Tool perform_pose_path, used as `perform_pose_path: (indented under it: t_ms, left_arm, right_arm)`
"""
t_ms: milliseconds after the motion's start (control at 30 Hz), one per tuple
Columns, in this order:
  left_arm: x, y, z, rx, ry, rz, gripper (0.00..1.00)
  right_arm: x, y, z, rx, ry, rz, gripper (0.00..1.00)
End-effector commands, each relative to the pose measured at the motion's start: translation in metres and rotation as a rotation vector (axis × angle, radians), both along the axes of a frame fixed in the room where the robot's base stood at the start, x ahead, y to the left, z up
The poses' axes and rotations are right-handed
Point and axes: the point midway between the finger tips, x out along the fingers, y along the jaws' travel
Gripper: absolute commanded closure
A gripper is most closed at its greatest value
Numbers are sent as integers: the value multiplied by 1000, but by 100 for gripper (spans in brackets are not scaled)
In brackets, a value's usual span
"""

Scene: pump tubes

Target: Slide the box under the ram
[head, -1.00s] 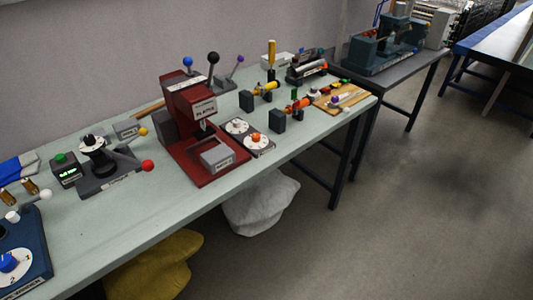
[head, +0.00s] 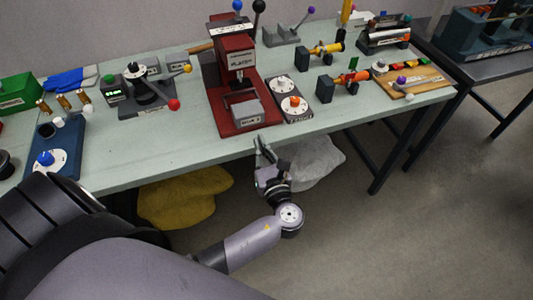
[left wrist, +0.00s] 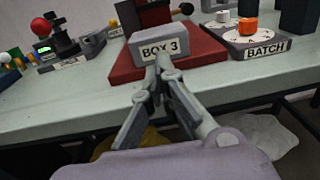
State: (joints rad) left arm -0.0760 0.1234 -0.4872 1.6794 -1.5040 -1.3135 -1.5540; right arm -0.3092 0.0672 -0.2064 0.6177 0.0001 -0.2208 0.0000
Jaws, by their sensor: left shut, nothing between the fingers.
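The grey box (head: 248,113), labelled "BOX 3" in the left wrist view (left wrist: 158,46), sits on the front part of the red press base (head: 228,125). The ram (head: 239,81) hangs from the red press head (head: 236,52), behind the box; the box stands in front of it, towards the table edge. My left gripper (head: 262,146) is shut and empty, just in front of the table edge and short of the box. In the left wrist view its fingertips (left wrist: 160,62) overlap the lower front of the box; I cannot tell if they touch. My right gripper is not in view.
A dark plate with dials, labelled "BATCH" in the left wrist view (left wrist: 267,48), stands right of the press. A clamp device with a red knob (head: 174,104) stands to the left. The table front (head: 180,150) left of the press is clear.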

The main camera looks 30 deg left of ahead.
Motion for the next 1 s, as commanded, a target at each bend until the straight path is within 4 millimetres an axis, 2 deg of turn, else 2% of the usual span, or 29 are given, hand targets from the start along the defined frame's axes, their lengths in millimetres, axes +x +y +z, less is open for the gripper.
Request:
perform_pose_path:
  t_ms: [100, 333, 500, 867, 1000]
  left_arm:
    - [18, 19, 3, 4, -1, 1, 100]
    - [42, 44, 1, 0, 0, -1, 100]
    - [48, 51, 0, -1, 1, -1, 100]
    - [49, 53, -1, -1, 1, -1, 100]
    - [59, 63, 0, -1, 1, 0, 100]
  right_arm:
    - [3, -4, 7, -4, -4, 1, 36]
    - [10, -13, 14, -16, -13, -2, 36]
    - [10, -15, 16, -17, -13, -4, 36]
    - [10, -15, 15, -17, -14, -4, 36]
    - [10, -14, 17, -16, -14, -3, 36]
